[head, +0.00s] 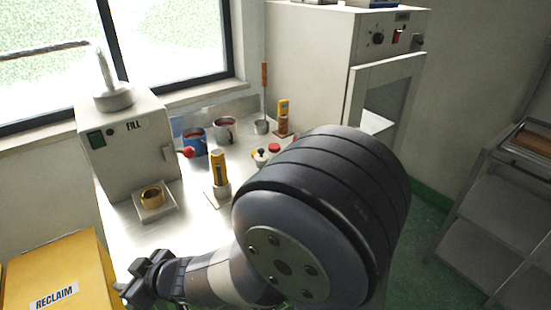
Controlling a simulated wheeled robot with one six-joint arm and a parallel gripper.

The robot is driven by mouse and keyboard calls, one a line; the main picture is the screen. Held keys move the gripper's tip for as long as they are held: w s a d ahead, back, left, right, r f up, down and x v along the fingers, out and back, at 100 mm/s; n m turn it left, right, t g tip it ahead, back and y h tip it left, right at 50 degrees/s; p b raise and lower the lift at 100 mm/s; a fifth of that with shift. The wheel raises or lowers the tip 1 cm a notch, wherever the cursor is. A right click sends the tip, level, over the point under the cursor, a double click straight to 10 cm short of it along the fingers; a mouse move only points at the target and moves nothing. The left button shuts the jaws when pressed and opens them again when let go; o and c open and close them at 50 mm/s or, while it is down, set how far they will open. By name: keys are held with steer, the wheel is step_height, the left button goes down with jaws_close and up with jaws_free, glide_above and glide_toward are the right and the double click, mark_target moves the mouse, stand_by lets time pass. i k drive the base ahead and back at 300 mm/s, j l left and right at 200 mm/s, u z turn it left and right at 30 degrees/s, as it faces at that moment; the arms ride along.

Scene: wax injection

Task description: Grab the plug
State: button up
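I cannot tell for sure which thing is the plug. A small pale piece with a dark top (260,156) and a small red-topped piece (274,148) stand on the steel worktop (150,235), just beyond my large dark arm joint. My gripper (138,281) is at the lower left, beside the yellow RECLAIM box and well apart from these small pieces. Its dark fingers are small in the picture, and whether they are open or shut is unclear. No held object shows. My arm hides the right front of the worktop.
The FILL machine (128,140) stands left, with a yellow ring (152,196) on its tray. A yellow upright piece (219,168), a blue mug (194,142) and a grey mug (225,130) stand mid-worktop. The RECLAIM box (62,272) is front left; a cabinet (310,60) stands behind.

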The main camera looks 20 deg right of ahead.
mark_target(261, 157)
steer(key=i+z, duration=0.1)
steer(key=z, duration=0.4)
steer(key=i+z, duration=0.1)
steer(key=z, duration=0.4)
steer(key=i+z, duration=0.1)
steer(key=z, duration=0.4)
steer(key=i+j, duration=0.3)
steer(key=i+j+z, duration=0.05)
steer(key=j, duration=0.05)
